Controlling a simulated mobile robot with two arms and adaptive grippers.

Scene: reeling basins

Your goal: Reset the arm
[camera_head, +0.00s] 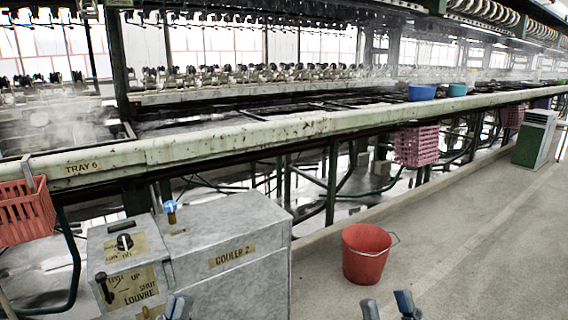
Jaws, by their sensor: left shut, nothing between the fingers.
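My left gripper (179,307) shows only its fingertips at the bottom edge, in front of the grey cooler box. The fingertips are close together, shut and empty. My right gripper (388,306) shows at the bottom edge further right, over the floor. Its two fingertips are spread apart with nothing visible between them. Both arms are otherwise out of view below the frame.
A red bucket (366,255) stands on the floor. The long basin rail (210,142) runs behind. A red basket (25,212) hangs left.

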